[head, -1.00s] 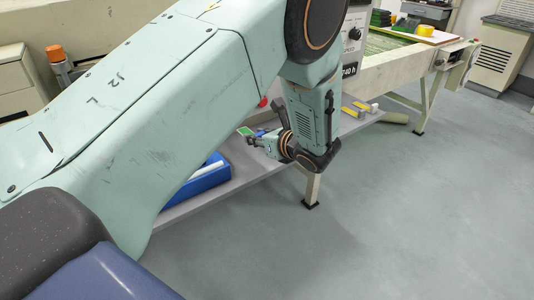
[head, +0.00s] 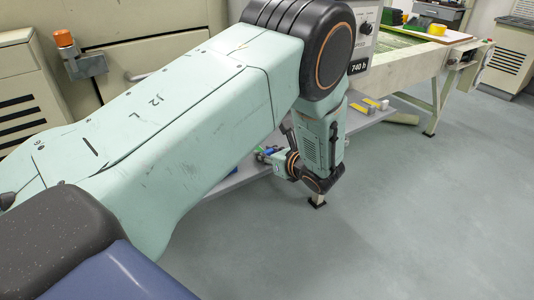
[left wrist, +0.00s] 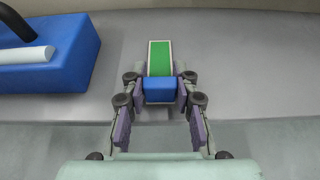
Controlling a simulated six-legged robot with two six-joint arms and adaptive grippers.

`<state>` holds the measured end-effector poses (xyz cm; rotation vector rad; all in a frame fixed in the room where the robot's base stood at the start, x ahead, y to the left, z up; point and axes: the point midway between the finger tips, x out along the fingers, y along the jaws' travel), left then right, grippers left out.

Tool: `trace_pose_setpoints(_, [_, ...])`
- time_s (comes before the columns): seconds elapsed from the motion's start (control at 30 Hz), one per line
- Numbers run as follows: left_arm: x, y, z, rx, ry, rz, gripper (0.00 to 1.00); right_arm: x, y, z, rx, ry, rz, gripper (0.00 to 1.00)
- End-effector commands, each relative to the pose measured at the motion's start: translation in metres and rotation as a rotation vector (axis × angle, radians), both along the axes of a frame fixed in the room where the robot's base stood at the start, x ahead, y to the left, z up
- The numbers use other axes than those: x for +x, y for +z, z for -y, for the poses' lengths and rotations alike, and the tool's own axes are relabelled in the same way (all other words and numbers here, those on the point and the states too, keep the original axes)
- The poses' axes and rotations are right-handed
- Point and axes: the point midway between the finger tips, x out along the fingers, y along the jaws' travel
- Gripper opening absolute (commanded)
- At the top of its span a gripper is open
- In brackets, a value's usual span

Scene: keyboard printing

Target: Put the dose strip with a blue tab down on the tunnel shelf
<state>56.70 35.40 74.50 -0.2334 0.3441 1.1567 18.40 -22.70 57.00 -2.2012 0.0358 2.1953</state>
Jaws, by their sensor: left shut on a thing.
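The dose strip (left wrist: 160,58) is green with a pale rim and has a blue tab (left wrist: 159,90) at its near end. My left gripper (left wrist: 160,88) is shut on the blue tab, one finger on each side, with the green part pointing away. The strip is over the grey tunnel shelf (left wrist: 235,60); I cannot tell whether it touches it. In the head view my left gripper (head: 265,154) is small and partly hidden by my own arm, near the shelf's front edge (head: 238,183). My right gripper is not in view.
Yellow-marked pieces (head: 358,107) and a small white item (head: 385,104) lie further right along the shelf. The shelf right of the strip is clear in the wrist view.

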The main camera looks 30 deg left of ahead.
Motion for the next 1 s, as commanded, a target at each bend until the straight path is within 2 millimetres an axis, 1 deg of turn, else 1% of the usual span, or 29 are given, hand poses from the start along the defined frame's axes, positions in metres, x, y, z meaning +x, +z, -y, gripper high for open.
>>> trace_pose_setpoints(0.03, [0.000,-0.002,0.000,0.000,0.000,0.000,0.29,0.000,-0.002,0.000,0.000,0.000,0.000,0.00])
trace_pose_setpoints(0.3, [0.000,-0.001,0.000,0.000,0.000,-0.001,0.51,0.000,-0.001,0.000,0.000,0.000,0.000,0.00])
trace_pose_setpoints(0.57, [0.000,-0.001,0.000,0.000,0.000,-0.001,0.51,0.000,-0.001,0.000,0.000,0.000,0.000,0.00])
trace_pose_setpoints(0.7, [0.000,0.005,0.000,0.000,0.000,-0.001,0.51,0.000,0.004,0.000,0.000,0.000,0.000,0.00])
trace_pose_setpoints(1.0, [-0.003,0.014,0.011,0.001,0.001,0.000,0.51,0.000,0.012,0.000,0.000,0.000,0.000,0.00])
